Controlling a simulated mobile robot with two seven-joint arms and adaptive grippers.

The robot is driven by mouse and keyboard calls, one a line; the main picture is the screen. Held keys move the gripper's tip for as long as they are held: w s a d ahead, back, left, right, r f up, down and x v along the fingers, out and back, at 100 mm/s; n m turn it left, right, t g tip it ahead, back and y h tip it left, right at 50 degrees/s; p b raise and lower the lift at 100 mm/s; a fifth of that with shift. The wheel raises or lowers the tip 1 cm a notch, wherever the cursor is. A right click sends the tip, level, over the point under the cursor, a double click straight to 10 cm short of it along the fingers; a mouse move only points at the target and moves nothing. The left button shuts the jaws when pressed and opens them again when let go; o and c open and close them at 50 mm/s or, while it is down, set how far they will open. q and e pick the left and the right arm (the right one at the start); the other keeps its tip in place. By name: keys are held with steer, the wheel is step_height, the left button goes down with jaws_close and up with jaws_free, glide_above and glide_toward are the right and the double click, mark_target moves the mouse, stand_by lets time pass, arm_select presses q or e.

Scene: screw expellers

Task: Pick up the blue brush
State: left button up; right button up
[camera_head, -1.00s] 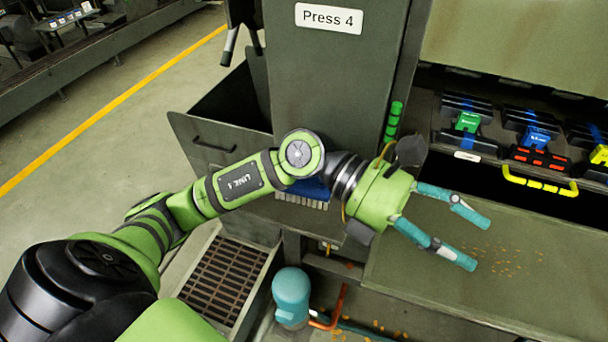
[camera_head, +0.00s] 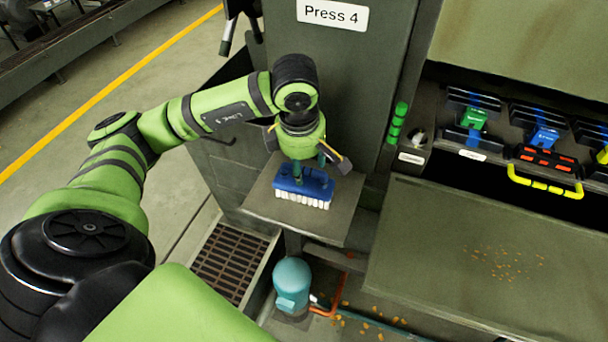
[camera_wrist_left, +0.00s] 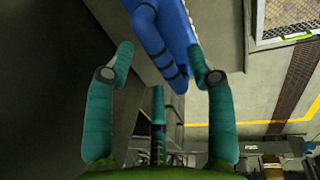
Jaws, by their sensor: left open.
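The blue brush (camera_head: 304,186) with white bristles lies on a small grey shelf (camera_head: 262,206) below the Press 4 sign in the head view, bristles toward the front. My left gripper (camera_head: 310,168) reaches down at the brush's back edge. Its teal fingers are partly hidden by the wrist. In the left wrist view the fingers of my left gripper (camera_wrist_left: 162,62) are spread apart. The blue brush (camera_wrist_left: 166,40) shows ahead between the fingertips, nearer the right finger. I cannot tell whether any finger touches it. My right gripper is not in view.
The Press 4 column (camera_head: 340,75) stands close behind the wrist. To the right are a flat grey surface (camera_head: 430,240) with orange crumbs and a rack with a yellow handle (camera_head: 545,187). A teal motor (camera_head: 292,284) and a floor grate (camera_head: 232,258) lie below the shelf.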

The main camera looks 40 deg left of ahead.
arm_select(q)
steer(key=shift+w+a+f, duration=0.1)
steer(key=shift+w+f, duration=0.05)
steer(key=shift+f, duration=0.5)
steer(key=shift+w+f, duration=0.1)
steer(key=shift+f, duration=0.5)
jaws_close()
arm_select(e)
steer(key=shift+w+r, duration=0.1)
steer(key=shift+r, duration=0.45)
arm_select(q)
steer(key=shift+r, duration=0.15)
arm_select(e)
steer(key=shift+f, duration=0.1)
arm_select(q)
steer(key=shift+r+b, duration=0.3)
steer(key=shift+r, duration=0.2)
step_height(320, 180, up, 3)
steer(key=shift+w+f+b, duration=0.1)
steer(key=shift+f+b, duration=0.1)
steer(key=shift+b, duration=0.5)
steer(key=d+r+b, duration=0.1)
steer(key=d+r, duration=0.6)
steer(key=d, duration=0.4)
steer(key=shift+s+d, duration=0.35)
steer(key=shift+d, duration=0.05)
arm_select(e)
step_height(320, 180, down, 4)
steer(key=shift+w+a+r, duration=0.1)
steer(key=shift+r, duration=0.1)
